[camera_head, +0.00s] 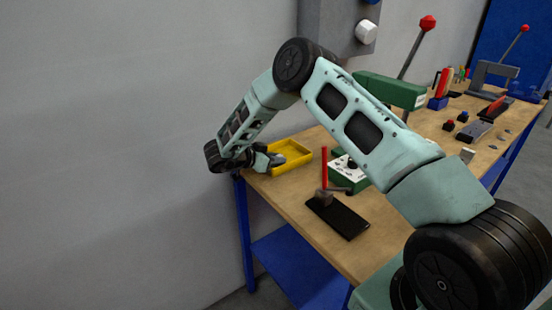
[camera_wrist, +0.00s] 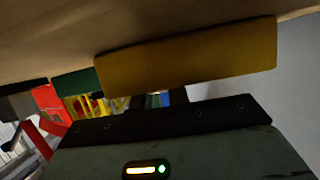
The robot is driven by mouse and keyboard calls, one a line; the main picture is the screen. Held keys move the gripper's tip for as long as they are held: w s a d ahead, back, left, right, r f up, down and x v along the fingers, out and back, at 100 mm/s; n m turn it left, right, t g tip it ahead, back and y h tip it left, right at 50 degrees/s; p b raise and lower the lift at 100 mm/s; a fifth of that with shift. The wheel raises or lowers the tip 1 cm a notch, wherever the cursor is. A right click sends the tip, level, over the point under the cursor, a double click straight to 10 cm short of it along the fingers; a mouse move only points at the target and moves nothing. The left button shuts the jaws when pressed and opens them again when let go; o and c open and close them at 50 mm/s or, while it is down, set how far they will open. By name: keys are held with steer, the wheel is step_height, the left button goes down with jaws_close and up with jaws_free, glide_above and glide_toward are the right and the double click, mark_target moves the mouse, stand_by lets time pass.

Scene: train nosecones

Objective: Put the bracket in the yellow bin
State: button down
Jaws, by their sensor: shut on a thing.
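The yellow bin (camera_head: 292,149) sits at the far left end of the wooden workbench, by the wall. My gripper (camera_head: 274,159) is at the bin's left side, with its tips at or just inside the rim. In the wrist view, which appears upside down, the bin's outer wall (camera_wrist: 190,57) is very close and my dark fingers (camera_wrist: 165,98) pass at its rim. The fingertips are hidden behind that wall. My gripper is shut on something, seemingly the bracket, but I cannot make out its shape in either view.
A green box with a white face (camera_head: 343,177) and a red lever (camera_head: 324,168) on a dark plate (camera_head: 338,217) stand right of the bin. Several tools and a red-knobbed lever (camera_head: 427,23) are farther along the bench (camera_head: 312,197). A grey wall is close on the left.

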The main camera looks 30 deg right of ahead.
steer(key=shift+f, duration=0.15)
steer(key=c, duration=1.6)
jaws_free()
